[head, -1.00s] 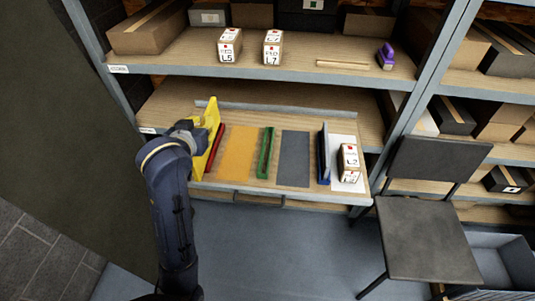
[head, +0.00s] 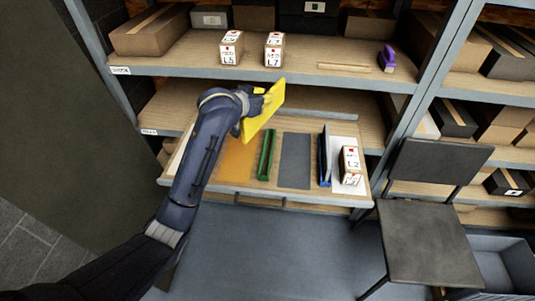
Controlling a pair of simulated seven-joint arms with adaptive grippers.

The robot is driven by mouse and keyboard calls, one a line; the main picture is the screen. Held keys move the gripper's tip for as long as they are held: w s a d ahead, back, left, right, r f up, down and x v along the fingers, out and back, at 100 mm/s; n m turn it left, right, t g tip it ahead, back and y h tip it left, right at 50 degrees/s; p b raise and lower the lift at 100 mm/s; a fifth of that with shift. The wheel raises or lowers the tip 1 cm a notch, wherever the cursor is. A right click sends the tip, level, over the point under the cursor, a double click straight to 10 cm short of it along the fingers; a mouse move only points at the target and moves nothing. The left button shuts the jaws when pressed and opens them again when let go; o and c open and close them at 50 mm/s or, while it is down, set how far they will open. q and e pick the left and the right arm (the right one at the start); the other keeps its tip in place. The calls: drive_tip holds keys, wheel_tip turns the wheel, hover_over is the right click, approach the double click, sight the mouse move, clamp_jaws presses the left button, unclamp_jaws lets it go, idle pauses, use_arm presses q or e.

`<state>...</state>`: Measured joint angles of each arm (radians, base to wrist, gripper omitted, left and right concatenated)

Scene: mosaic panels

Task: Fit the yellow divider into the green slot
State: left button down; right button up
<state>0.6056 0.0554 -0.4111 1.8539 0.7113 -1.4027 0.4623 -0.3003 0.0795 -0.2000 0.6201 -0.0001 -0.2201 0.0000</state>
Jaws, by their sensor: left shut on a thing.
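The yellow divider (head: 266,114) is a flat panel, tilted in the picture. My left gripper (head: 258,101) is shut on it and holds it up over the pull-out shelf. The green slot (head: 266,155) is a narrow strip running front to back between the orange and grey panels. The divider shows above the far end of the green slot in the picture and looks apart from it. The red slot is hidden behind my left arm. My right gripper is not in view.
Beside the green slot lie the orange panel (head: 238,160) and the grey panel (head: 295,160). To the right stand a blue slot with a dark divider (head: 325,158) and the box L2 (head: 349,165). The upper shelf (head: 185,62) hangs behind, with boxes L5 (head: 231,48) and L7 (head: 274,50).

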use_arm(q)
wheel_tip(320, 180, down, 20)
drive_tip(key=shift+d, duration=0.15)
idle(0.6)
drive_tip(key=shift+w+f, duration=0.1)
drive_tip(key=shift+f, duration=0.4)
drive_tip(key=c, duration=1.5)
unclamp_jaws()
drive_tip(key=v, duration=0.8)
drive_tip(key=r+v, duration=0.1)
drive_tip(key=v, duration=0.3)
